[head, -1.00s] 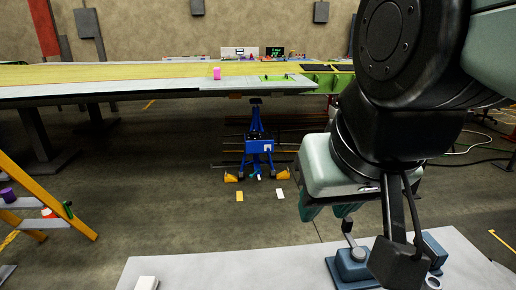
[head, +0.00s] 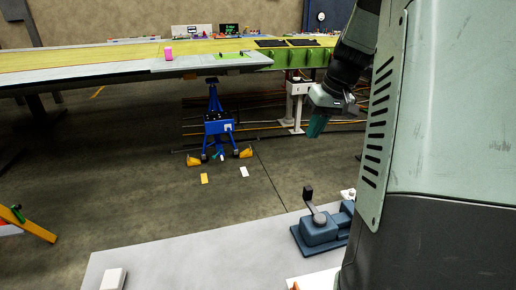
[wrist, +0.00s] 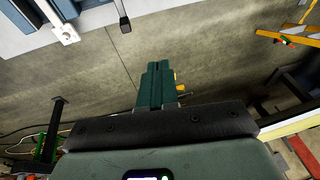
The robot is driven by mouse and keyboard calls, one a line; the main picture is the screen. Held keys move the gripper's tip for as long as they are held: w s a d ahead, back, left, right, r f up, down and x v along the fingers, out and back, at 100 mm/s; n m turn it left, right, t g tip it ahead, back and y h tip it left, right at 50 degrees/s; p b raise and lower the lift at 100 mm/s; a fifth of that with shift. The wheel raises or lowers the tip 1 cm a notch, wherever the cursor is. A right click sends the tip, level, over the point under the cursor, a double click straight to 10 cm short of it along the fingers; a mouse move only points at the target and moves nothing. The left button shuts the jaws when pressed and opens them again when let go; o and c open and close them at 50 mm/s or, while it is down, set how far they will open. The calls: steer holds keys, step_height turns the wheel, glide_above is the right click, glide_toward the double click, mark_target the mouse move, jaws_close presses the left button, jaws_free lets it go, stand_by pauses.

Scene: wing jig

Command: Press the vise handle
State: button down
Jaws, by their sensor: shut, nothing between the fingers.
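The blue-grey vise (head: 320,234) stands on the pale table at the lower right of the head view. Its handle (head: 308,194) is a short grey lever with a dark grip pointing up. In the wrist view the dark grip of the handle (wrist: 124,24) shows at the top edge, apart from my fingers. My gripper (head: 314,128) has green fingers pressed together and holds nothing. In the head view it appears above and beyond the vise, over the floor. The shut fingers also show in the wrist view (wrist: 157,88).
The pale table (head: 185,258) is mostly bare, with a white block (head: 113,279) at its left. Beyond lie open floor, a blue stand (head: 218,124) and the long wing (head: 100,65). My own arm fills the right of the head view.

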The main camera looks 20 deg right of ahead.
steer(key=w+d+f+n+t+y, duration=0.1)
steer(key=d+f+y, duration=0.2)
steer(key=d+f, duration=1.3)
steer(key=shift+w+d+f+t+y, duration=0.3)
steer(key=shift+w+d+f, duration=0.1)
steer(key=shift+f, duration=0.3)
steer(key=shift+f, duration=0.1)
steer(key=w+a+f, duration=0.3)
steer(key=a+f, duration=0.4)
steer(key=a, duration=0.1)
steer(key=shift+w+a+f, duration=0.35)
steer(key=shift+f, duration=0.05)
